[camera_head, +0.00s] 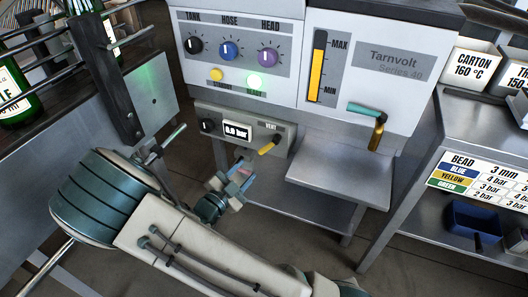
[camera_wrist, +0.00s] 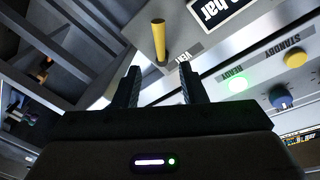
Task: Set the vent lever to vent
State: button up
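The vent lever is a short yellow handle (camera_head: 268,146) on the small grey pressure panel (camera_head: 216,142), under a VENT label. In the head view it slants down to the left. In the wrist view the yellow lever (camera_wrist: 158,38) stands straight ahead of my gripper (camera_wrist: 160,72), its lower end near the gap between the fingertips. My gripper also shows in the head view (camera_head: 241,174), just below and left of the lever. The two dark fingers are apart with nothing held between them. I cannot tell whether either finger touches the lever.
The panel has a black knob (camera_head: 207,126) and a display (camera_head: 237,130) reading about 0.9 bar. Above are TANK, HOSE and HEAD knobs and a lit green READY lamp (camera_head: 255,82). A metal shelf (camera_head: 340,170) juts out at right; green bottles (camera_head: 14,92) stand at left.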

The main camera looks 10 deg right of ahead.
aim_at(265, 150)
jog(key=b+x, duration=0.1)
jog(key=x, duration=1)
jog(key=shift+f+b, duration=0.1)
jog(key=shift+b, duration=0.2)
grip_shut()
